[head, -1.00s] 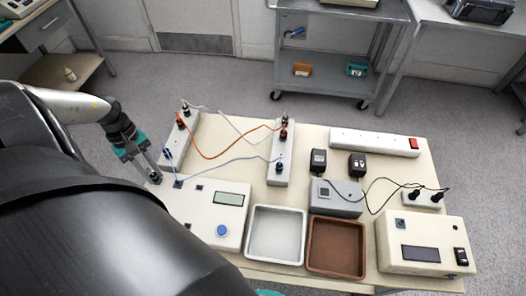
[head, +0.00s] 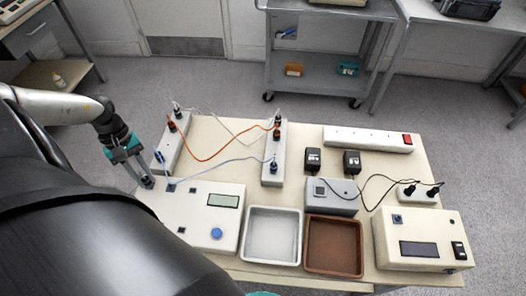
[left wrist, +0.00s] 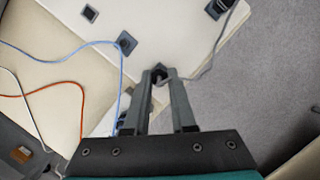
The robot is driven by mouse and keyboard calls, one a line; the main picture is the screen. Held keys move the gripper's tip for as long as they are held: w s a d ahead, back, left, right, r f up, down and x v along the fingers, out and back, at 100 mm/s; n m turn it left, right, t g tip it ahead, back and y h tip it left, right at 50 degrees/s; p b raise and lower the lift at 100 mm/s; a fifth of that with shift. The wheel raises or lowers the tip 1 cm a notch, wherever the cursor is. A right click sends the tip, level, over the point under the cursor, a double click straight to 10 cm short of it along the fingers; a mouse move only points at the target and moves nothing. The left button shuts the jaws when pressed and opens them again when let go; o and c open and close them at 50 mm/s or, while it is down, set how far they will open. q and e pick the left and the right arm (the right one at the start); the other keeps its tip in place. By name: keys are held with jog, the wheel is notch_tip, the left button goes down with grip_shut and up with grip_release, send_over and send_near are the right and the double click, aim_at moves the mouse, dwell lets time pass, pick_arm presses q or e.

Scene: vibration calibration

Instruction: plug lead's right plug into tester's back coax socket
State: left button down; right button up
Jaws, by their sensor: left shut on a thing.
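The tester (head: 198,222) is the white box with a display and a blue button at the table's left front. My left gripper (head: 147,182) is at its back left corner; the left wrist view shows the fingers (left wrist: 160,82) shut on a black plug (left wrist: 159,72).
A blue lead (head: 225,163) passes close to the gripper. Orange and white leads link the left strip (head: 174,148) and the middle strip (head: 270,178). A grey tray (head: 272,236) and a brown tray (head: 333,246) are right of the tester.

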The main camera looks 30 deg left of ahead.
aim_at(144, 177)
pick_arm(q)
jog(key=shift+w+m+g+b, duration=0.15)
jog(key=shift+m+g+b, duration=0.25)
jog(key=shift+m+b, duration=0.85)
jog(key=shift+m+p, duration=0.35)
jog(key=shift+p, duration=0.1)
jog(key=c, duration=0.7)
grip_release()
jog(key=shift+o, duration=0.2)
jog(key=shift+r, duration=0.1)
jog(key=shift+p+v, duration=1.6)
jog(key=shift+v, duration=0.8)
